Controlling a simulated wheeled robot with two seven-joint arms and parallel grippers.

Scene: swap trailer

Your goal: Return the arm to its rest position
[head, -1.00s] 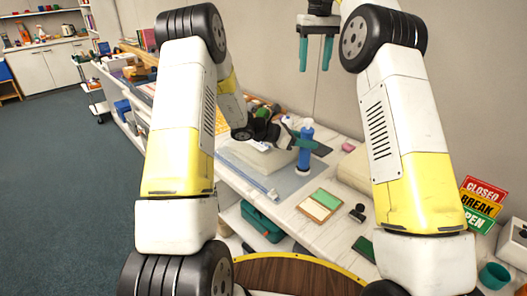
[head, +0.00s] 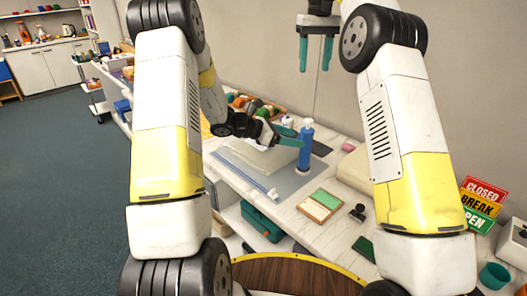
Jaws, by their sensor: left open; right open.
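My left gripper (head: 290,132) is open above the counter, with its teal fingers pointing right toward a blue bottle (head: 305,148). The bottle stands upright on a grey mat. The lower finger overlaps the bottle's left edge in the picture; I cannot tell whether they touch. My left arm comes in from the left and its wrist hangs over a pale box (head: 250,158). My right gripper (head: 315,68) is open and empty, raised high in front of the wall with its teal fingers pointing down.
The counter (head: 285,208) holds a green-and-tan pad (head: 320,205), a black stamp (head: 357,212) and a dark green item (head: 364,248). A CLOSED/BREAK/OPEN sign (head: 480,205) and a teal cup (head: 494,275) are at the right. A teal case (head: 262,222) sits on the lower shelf. Open floor lies left.

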